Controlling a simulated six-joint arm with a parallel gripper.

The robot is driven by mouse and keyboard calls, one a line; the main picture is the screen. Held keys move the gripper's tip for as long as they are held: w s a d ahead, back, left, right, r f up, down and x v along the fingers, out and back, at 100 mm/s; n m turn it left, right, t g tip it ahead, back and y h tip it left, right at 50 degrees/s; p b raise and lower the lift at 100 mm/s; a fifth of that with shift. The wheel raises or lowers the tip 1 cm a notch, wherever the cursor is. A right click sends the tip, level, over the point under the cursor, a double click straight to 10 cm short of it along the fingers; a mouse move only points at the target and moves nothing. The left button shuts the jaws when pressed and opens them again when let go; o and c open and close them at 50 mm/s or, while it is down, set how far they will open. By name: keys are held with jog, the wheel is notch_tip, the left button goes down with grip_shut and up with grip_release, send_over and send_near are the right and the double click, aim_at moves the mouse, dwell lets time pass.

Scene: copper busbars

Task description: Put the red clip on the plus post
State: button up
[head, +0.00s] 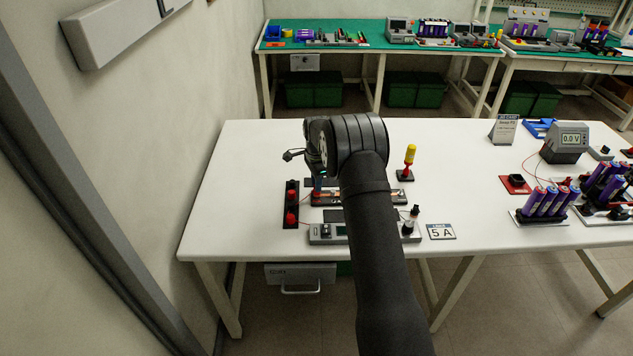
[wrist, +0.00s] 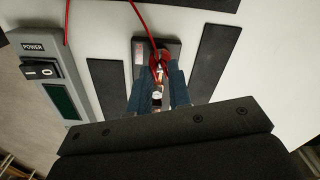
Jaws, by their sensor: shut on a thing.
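My gripper (wrist: 161,78) points down with its two blue fingers closed around the red clip (wrist: 158,62). A red wire runs from the clip up and to the left. A pale metal part shows between the fingers. Just beyond the fingertips is a dark block (wrist: 174,47) with a small red label; I cannot tell whether the clip touches its post. In the head view my gripper (head: 318,184) is low over the copper busbar setup (head: 385,198), and my arm hides most of it. The clip itself cannot be made out there.
A grey power unit (wrist: 35,62) with a switch and green display stands left in the wrist view. Dark strips (wrist: 217,55) lie nearby.

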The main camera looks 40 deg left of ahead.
jog(key=o, duration=0.9)
jog(key=shift+r, duration=0.1)
jog(key=shift+r, duration=2.85)
jog(key=shift+w, duration=0.1)
